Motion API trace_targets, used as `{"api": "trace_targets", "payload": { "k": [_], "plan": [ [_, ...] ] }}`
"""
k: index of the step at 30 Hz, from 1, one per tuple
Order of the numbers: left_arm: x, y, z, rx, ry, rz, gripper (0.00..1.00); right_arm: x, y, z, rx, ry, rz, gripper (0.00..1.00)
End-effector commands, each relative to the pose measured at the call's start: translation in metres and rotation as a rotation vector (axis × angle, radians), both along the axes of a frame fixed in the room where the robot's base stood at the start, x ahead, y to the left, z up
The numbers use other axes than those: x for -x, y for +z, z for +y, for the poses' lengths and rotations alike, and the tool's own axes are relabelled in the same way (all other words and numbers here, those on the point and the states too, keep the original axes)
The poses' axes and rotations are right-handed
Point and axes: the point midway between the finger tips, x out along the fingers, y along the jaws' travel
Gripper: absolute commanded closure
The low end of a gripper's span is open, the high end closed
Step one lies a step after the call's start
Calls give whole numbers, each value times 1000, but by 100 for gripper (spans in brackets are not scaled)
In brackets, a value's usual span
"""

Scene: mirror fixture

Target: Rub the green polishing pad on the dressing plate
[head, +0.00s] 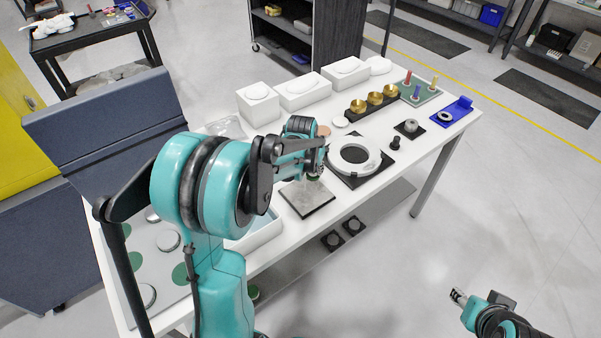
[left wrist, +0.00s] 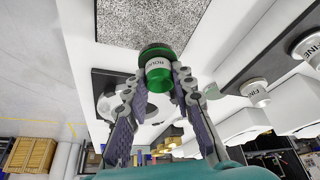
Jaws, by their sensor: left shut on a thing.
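My left gripper (head: 317,172) is shut on the green polishing pad (left wrist: 157,62), a round green-and-black pad with a lettered silver knob. The green pad also shows in the head view (head: 313,179), largely hidden by the gripper. The dressing plate (head: 305,201) is a grey speckled square on the white table; it also shows in the left wrist view (left wrist: 150,18). The pad is at the plate's back edge in the head view; I cannot tell whether it touches. My right gripper (head: 457,296) is off the table at the lower right, too small to judge.
A white ring fixture (head: 372,165) on a black base stands right of the plate. White blocks (head: 303,92), brass cups (head: 375,98) and a blue stand (head: 455,110) line the table (head: 432,139). In the left wrist view, a knob marked FINE (left wrist: 255,92) is to the right.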

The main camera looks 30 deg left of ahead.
Motion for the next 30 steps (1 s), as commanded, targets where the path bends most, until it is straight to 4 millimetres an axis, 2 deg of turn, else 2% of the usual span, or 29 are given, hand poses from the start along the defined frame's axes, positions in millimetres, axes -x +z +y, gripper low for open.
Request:
{"api": "trace_targets", "payload": {
  "k": [3,12,30],
  "plan": [
    [-2,13,-1,0,-1,0,100,0,10,0,0,0,0,60],
    [-5,33,-4,0,-2,0,100,0,24,0,0,0,0,60],
    [-6,33,-4,-1,-2,0,100,0,24,0,0,0,0,60]
  ]
}}
